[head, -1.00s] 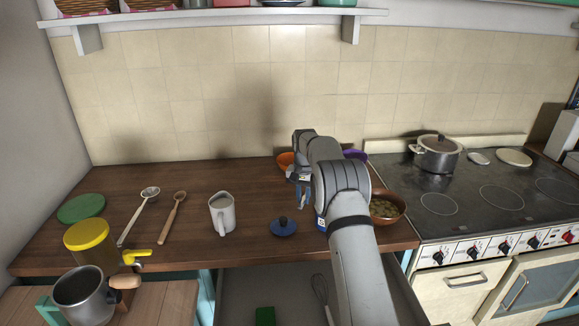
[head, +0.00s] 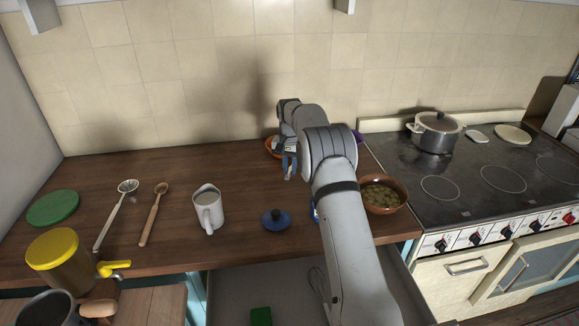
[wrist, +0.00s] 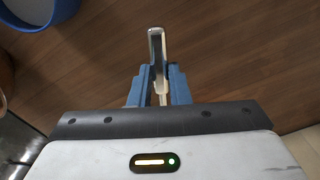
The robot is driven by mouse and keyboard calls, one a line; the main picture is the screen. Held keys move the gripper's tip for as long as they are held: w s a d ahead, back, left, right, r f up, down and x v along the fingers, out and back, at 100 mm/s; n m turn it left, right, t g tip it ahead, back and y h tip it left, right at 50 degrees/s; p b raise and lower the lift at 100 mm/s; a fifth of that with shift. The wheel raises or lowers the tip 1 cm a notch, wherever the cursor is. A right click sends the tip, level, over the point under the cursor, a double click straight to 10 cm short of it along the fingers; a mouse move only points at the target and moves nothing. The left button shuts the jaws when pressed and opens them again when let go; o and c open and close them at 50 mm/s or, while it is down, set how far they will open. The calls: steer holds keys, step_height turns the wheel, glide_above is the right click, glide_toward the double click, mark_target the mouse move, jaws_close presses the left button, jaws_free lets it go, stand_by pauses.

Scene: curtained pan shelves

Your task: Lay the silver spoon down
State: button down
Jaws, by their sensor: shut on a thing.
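My gripper (head: 289,172) is over the wooden counter, right of the white mug and behind the blue lid. In the wrist view, its blue fingers (wrist: 158,85) are shut on the silver spoon (wrist: 157,42). A narrow, shiny part of the spoon sticks out past the fingertips, over the brown wood. In the head view the spoon is too small to make out. I cannot tell whether it touches the counter.
The white mug (head: 208,209), blue lid (head: 276,221), wooden spoon (head: 153,215) and ladle (head: 115,217) are on the counter. An orange bowl (head: 271,147) is behind my gripper. A brown bowl (head: 384,194) is beside my arm. Counter between mug and gripper is clear.

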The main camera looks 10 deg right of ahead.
mark_target(290, 189)
steer(key=shift+f+b, duration=1.6)
steer(key=shift+f, duration=1.65)
steer(key=c, duration=1.7)
jaws_free()
steer(key=shift+o, duration=0.3)
steer(key=o, duration=0.5)
step_height(290, 189, up, 7)
steer(key=shift+r+b, duration=0.2)
steer(key=shift+b, duration=0.6)
steer(key=shift+r, duration=0.25)
